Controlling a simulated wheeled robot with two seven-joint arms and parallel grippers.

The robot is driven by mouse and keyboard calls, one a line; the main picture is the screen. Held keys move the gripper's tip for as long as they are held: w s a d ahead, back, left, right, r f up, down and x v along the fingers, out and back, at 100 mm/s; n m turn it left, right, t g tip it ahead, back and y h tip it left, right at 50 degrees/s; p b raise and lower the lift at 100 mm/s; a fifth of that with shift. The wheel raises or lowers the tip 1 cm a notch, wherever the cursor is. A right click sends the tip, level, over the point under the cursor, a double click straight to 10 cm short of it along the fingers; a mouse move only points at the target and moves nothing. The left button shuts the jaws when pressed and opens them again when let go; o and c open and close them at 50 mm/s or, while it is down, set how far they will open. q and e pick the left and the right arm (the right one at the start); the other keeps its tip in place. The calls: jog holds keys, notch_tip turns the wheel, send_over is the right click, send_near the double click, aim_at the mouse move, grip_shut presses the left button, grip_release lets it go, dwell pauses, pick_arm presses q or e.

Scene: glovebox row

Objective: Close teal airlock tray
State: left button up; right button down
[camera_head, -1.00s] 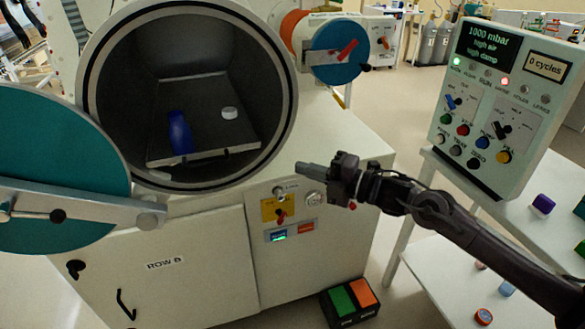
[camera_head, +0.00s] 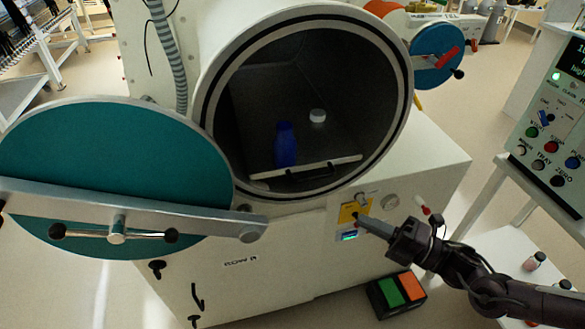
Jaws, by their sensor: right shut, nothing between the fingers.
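The round airlock chamber (camera_head: 205,110) stands open, its teal door (camera_head: 105,165) swung out to the left with a grey locking bar (camera_head: 80,208). Inside is the dark tray, with a light front edge (camera_head: 270,174) and a black handle just inside the opening. A blue bottle (camera_head: 286,147) and a white round lid-like item (camera_head: 317,116) are on the tray. My right gripper (camera_head: 366,222) is shut and empty. Its tips are at the yellow panel (camera_head: 347,212) below the opening; I cannot tell whether they touch it. My left gripper is not in view.
A control console (camera_head: 540,150) stands at right. A pedal box with green and orange pads (camera_head: 396,293) sits on the floor. A ribbed hose (camera_head: 167,50) hangs at upper left.

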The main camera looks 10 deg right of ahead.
jog(key=x, duration=0.7)
jog(key=w+d+x, duration=0.1)
jog(key=x, duration=0.3)
jog(key=shift+w+r+p, duration=0.2)
jog(key=shift+r+p, duration=0.1)
jog(key=shift+r, duration=0.05)
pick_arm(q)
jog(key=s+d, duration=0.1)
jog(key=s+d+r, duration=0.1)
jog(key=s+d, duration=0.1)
pick_arm(e)
jog(key=shift+w, duration=0.5)
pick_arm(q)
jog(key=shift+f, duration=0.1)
